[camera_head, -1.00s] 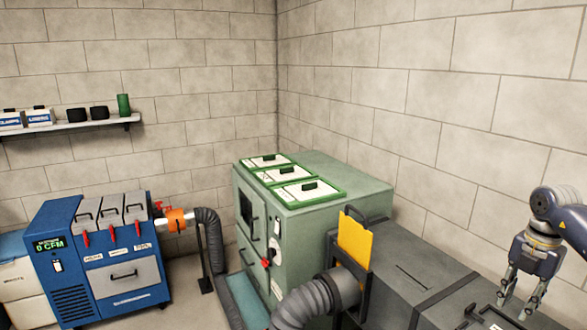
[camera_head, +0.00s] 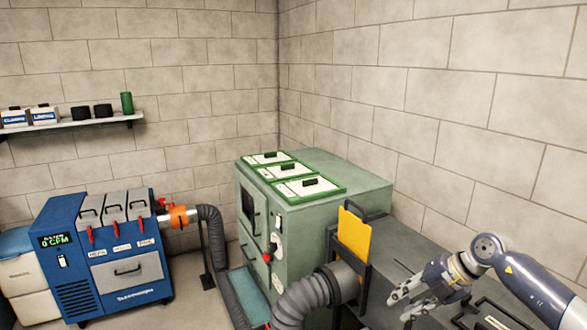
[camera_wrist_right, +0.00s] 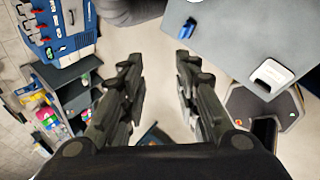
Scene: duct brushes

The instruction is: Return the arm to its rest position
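My right arm (camera_head: 527,287) comes in from the lower right in the head view. My right gripper (camera_head: 400,308) points left and down near the bottom edge of that view. In the right wrist view its two dark fingers (camera_wrist_right: 159,58) stand well apart with only floor showing between them. It is open and empty. My left gripper and arm are not in view.
A green cabinet (camera_head: 345,185) stands behind, a blue machine (camera_head: 75,285) at left. The right wrist view shows a grey tabletop (camera_wrist_right: 240,45) and open floor.

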